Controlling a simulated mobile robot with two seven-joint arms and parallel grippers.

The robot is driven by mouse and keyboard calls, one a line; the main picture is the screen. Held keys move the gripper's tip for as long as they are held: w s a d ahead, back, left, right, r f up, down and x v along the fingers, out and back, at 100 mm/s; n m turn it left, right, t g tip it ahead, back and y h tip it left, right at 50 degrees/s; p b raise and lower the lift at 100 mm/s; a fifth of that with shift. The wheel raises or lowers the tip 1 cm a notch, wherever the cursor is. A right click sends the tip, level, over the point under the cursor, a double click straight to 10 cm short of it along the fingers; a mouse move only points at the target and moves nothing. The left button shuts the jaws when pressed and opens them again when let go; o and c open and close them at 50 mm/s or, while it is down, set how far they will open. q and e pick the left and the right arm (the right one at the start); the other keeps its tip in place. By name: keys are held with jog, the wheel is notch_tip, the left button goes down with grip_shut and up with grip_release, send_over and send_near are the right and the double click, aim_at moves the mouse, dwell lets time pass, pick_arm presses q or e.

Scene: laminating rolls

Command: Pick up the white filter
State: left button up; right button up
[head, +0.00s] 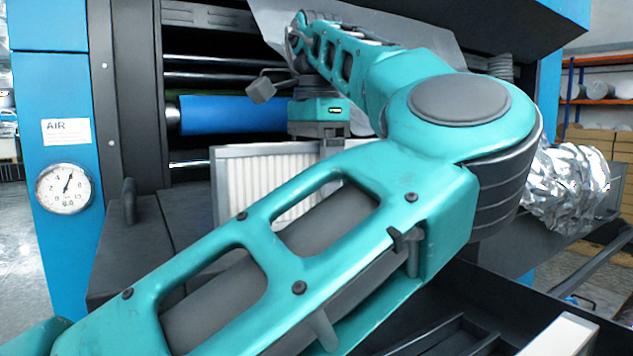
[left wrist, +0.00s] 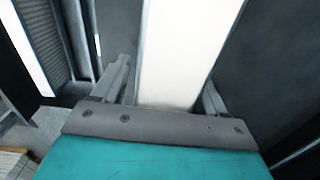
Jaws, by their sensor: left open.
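The white filter (head: 250,184) is a pleated panel with a thin grey frame. It stands upright in front of the machine, partly hidden by my left arm. My left gripper (head: 328,142) is over the filter's top edge, pointing down. In the left wrist view, the open fingers (left wrist: 165,92) stand on either side of the filter's white top edge (left wrist: 181,45), with a gap on the left; contact on the right cannot be told. My right gripper is not in view.
A blue roller (head: 230,114) lies in the machine behind the filter. A pressure gauge (head: 64,188) is on the blue post at left. A foil-wrapped roll (head: 568,187) is at right. A dark slotted tray (head: 455,335) lies at lower right.

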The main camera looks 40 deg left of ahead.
pick_arm(q)
jog(key=c, duration=1.3)
